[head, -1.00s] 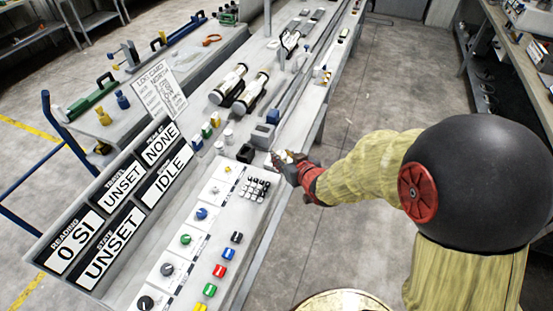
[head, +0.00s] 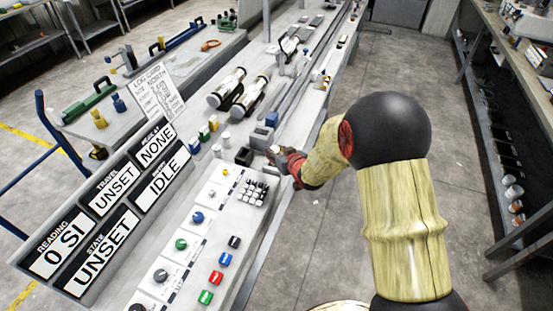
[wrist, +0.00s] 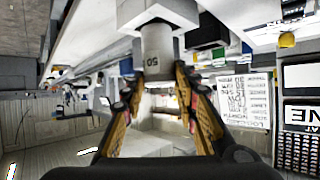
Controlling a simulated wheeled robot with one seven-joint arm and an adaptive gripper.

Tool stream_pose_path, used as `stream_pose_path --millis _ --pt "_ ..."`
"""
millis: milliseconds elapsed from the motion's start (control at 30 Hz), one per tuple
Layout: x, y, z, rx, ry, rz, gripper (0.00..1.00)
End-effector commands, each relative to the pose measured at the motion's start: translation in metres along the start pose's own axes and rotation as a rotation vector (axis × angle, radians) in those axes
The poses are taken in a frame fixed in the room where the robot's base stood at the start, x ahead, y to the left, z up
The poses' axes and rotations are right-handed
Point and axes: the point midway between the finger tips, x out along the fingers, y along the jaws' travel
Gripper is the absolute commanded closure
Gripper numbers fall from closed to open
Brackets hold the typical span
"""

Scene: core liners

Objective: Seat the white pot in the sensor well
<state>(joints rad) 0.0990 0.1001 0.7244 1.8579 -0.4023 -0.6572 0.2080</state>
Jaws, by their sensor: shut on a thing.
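My gripper (head: 277,153) is at the right edge of the bench, its fingers shut on the white pot (head: 275,149). In the wrist view the fingers (wrist: 158,80) close on both sides of the pot (wrist: 157,45), a pale cylinder marked 50. That view looks upside down. A grey block (head: 262,136) with a darker top stands just beyond the gripper; it may hold the sensor well. A grey block also shows past the pot in the wrist view (wrist: 165,12). I cannot tell whether pot and block touch. The well's opening is not clear.
A black box (head: 245,156) stands left of the gripper, with two more white pots (head: 226,138) and small coloured blocks (head: 204,133) behind. A keypad (head: 254,190) and knob panel (head: 182,244) lie nearer. Open floor lies to the right.

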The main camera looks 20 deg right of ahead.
Motion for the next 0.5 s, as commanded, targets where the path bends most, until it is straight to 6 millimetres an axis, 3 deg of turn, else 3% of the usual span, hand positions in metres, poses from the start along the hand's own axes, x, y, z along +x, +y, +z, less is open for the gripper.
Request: stream_pose_path --millis 33,267,300,500 --pt "0.005 -0.001 0.025 0.006 -0.028 0.000 1.00" --pt "0.005 -0.002 0.035 0.009 -0.041 -0.001 1.00" --pt "0.005 -0.002 0.036 0.009 -0.043 -0.001 0.70" --pt "0.005 -0.001 0.031 0.007 -0.035 -0.001 0.59"
